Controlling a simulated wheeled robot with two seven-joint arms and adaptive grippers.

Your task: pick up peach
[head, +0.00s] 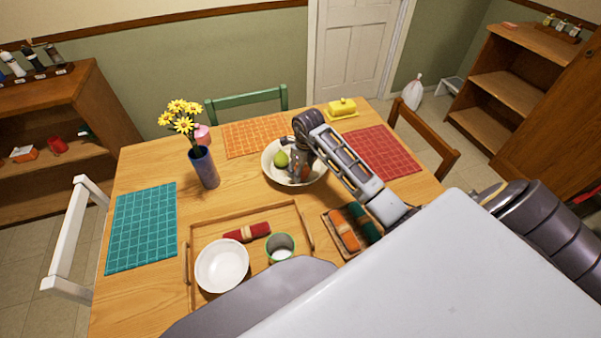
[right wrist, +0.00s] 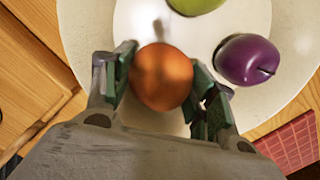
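The peach (right wrist: 162,78) is a round orange-brown fruit in the right wrist view, inside the pale bowl (right wrist: 82,30). My right gripper (right wrist: 163,75) has one finger on each side of it. No gap shows between the pads and the fruit, so it looks shut on the peach. In the head view my right gripper (head: 300,168) reaches down into the white bowl (head: 275,175) and mostly hides the peach. A green fruit (head: 281,159) lies to the left of it. A purple plum (right wrist: 248,60) lies to the right in the wrist view. My left gripper is out of view.
A vase with yellow flowers (head: 203,168) stands left of the bowl. A wooden tray (head: 197,228) holds a white bowl (head: 222,264), a red napkin roll and a green cup (head: 280,246). A napkin basket (head: 338,240) lies under my right arm. A yellow butter dish (head: 342,107) is behind.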

